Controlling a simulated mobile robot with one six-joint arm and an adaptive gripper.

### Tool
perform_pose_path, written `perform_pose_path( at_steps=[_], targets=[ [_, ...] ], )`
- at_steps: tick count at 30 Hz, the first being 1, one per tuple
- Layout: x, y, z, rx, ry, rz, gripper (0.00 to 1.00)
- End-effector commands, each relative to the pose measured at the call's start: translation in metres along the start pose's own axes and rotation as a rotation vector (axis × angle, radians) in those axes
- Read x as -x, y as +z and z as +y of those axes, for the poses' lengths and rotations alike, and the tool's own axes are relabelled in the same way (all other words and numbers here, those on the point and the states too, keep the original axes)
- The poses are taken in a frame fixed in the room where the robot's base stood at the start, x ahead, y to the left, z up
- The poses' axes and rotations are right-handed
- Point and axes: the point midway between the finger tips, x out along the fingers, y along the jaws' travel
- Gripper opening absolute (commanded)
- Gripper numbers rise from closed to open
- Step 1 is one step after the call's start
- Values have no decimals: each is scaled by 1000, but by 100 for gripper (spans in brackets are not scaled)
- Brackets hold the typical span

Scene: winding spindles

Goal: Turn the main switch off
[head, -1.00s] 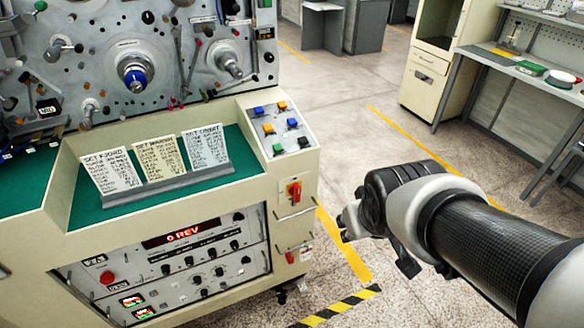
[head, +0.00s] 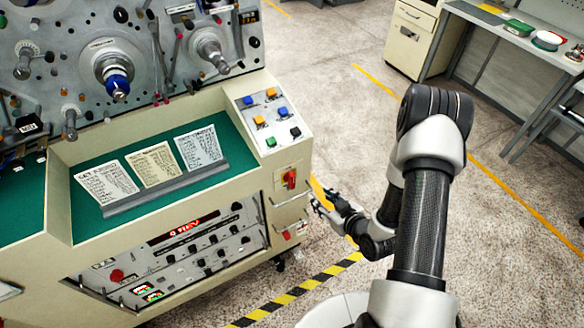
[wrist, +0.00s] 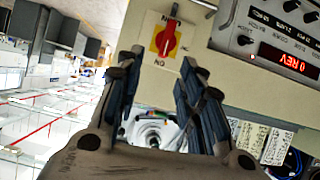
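The main switch (head: 290,179) is a red handle on a yellow plate with a white surround, on the right end of the cream machine's front. It also shows in the wrist view (wrist: 166,38), upside down, with its handle near upright and lettering above and below. My gripper (head: 322,204) is just right of the switch and a little lower in the head view. In the wrist view my gripper (wrist: 160,60) has its two fingers apart with nothing between them. The switch appears beyond the fingertips, and they look clear of it.
The machine's cream cabinet (head: 245,180) carries a coloured button panel (head: 268,118), three text cards (head: 155,163) and a control panel with a red display (head: 186,230). A metal handle bar (head: 291,199) sits below the switch.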

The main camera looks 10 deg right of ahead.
Motion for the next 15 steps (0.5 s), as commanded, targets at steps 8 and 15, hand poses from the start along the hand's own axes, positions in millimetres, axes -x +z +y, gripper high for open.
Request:
perform_pose_path(
  at_steps=[8, 15],
  targets=[
    [10, 12, -18, -73, -5, 103, 35],
    [-21, 10, -20, -69, -8, 108, 35]
  ],
)
